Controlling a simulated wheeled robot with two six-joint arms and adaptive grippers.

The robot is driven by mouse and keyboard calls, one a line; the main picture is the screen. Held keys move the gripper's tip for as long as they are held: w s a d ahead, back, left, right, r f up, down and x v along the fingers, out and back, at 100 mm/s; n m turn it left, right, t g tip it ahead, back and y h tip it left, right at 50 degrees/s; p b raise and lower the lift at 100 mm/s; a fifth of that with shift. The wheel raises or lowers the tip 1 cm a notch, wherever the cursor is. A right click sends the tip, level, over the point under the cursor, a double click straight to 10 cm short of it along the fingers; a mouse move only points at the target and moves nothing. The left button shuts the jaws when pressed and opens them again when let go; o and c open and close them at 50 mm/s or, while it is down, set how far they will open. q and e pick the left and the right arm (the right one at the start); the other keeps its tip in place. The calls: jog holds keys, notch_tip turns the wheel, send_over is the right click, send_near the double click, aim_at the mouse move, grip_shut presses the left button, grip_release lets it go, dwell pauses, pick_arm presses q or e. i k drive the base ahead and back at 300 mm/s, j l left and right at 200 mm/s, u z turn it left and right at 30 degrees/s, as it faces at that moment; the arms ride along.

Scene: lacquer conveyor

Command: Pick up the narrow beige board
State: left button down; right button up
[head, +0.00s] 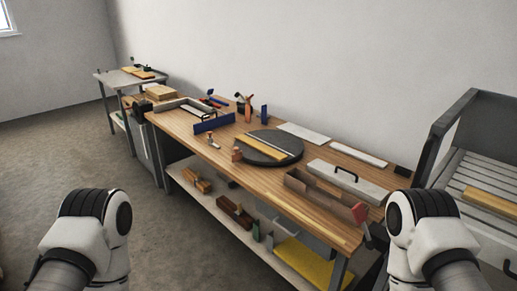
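Two boards could be the narrow beige board, and I cannot tell which. A narrow yellowish-tan board (264,148) lies flat on a round dark turntable (285,141) in the middle of the long workbench. A tan board (490,203) lies on the grey slatted conveyor (473,174) at the right edge, partly cut off by the frame. Both of my arms show at the bottom, left and right, apart from the boards. No fingers of either gripper show.
The wooden workbench (215,146) carries pale flat panels (303,133), a grey box with a handle (345,180), a blue block (214,122) and small tools. Its lower shelf (222,209) holds wooden blocks and a yellow sheet (303,264). The floor at left is clear.

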aim_at(259, 147)
jog(key=i+j+z, duration=0.1)
jog(key=z, duration=0.3)
jog(key=i+j+z, duration=0.1)
jog(key=z, duration=0.35)
jog(key=j+z, duration=0.2)
jog(key=z, duration=0.2)
jog(key=i, duration=0.05)
